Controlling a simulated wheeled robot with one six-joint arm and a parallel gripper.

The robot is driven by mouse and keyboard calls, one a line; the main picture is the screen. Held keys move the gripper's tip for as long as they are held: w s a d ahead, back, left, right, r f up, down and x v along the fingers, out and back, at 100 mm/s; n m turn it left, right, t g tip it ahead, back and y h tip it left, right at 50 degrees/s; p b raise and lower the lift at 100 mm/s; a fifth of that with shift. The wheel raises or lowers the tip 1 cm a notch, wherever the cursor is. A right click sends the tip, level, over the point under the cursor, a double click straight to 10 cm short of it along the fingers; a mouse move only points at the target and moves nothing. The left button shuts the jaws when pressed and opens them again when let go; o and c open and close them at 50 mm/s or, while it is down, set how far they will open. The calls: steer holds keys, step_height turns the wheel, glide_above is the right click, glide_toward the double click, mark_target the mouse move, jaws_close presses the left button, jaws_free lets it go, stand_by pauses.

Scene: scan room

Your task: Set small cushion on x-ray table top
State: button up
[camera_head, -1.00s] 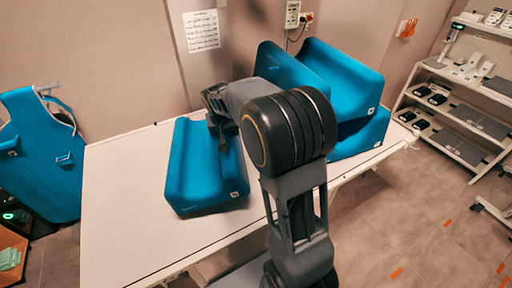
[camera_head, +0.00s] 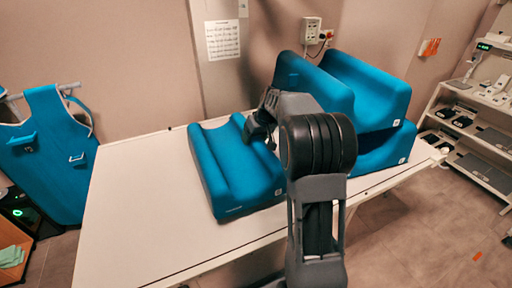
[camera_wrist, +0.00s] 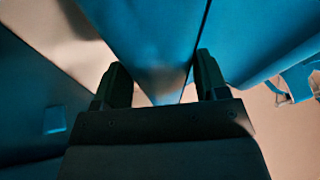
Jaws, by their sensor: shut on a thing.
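The small blue cushion (camera_head: 230,165), with a grooved top, is over the white x-ray table top (camera_head: 135,220), left of the stacked cushions. It looks level and low; I cannot tell whether its underside touches the table. My gripper (camera_head: 268,138) reaches its right rear side and is shut on it. In the wrist view, blue cushion material (camera_wrist: 150,40) passes between the two fingers of my gripper (camera_wrist: 162,85). The fingertips are partly hidden behind my arm in the head view.
Other blue cushions (camera_head: 370,90) are stacked on the table's right part, close to my arm. A blue apron (camera_head: 50,150) hangs at the left. Shelves (camera_head: 480,130) stand at the right. The table's left part is clear.

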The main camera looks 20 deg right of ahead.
steer(key=shift+f, duration=2.05)
steer(key=o, duration=1.3)
steer(key=v, duration=1)
steer(key=shift+v, duration=0.8)
steer(key=s+a+f+h, duration=0.1)
steer(key=s+a+f, duration=0.2)
steer(key=s+a, duration=0.4)
steer(key=s+a+f+h, duration=0.1)
steer(key=s+a+f, duration=0.2)
steer(key=s+a, duration=0.4)
steer(key=s, duration=0.8)
steer(key=shift+s+a+m, duration=0.25)
steer(key=shift+s+m, duration=0.15)
